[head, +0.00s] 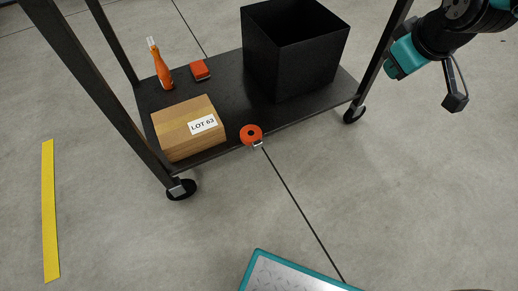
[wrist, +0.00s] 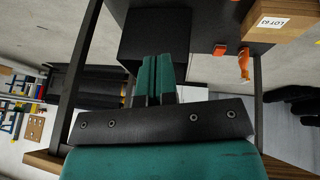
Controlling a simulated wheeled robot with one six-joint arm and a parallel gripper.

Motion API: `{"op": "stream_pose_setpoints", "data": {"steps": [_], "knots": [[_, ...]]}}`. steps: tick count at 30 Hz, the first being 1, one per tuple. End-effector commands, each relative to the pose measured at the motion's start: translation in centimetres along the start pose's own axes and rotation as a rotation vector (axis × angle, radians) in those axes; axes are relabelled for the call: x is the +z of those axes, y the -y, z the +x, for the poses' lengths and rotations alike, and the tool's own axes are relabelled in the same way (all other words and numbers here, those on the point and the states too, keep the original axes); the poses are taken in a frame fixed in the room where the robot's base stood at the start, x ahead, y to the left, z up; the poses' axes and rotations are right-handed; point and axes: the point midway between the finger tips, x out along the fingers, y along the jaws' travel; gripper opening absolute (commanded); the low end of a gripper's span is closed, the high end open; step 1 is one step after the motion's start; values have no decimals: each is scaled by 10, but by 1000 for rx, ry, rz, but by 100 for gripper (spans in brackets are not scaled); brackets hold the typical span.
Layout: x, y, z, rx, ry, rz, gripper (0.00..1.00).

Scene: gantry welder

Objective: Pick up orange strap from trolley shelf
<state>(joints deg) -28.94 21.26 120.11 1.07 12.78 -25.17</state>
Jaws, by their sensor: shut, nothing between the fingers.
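The orange strap (head: 251,134) is a round coil with a small metal buckle. In the head view it lies at the front edge of the trolley's lower shelf (head: 228,117), right of the cardboard box. In the head view my arm is at the upper right, beyond the trolley's right post and well apart from the strap.
Trolley posts (head: 387,45) stand at the corners. The floor in front has free room.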

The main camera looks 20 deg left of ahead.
Motion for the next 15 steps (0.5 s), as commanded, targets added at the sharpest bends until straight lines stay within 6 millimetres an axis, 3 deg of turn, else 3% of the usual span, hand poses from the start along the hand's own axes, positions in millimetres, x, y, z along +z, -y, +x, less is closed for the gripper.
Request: {"op": "stream_pose_setpoints", "data": {"steps": [1,3,8,11,15], "knots": [[-16,-3,32,54,-4,-81,0],[-35,-9,72,147,-19,-201,0],[-67,-4,159,368,-43,-517,0],[-76,12,208,511,-50,-739,0],[-75,48,266,716,-57,-1077,0]]}}
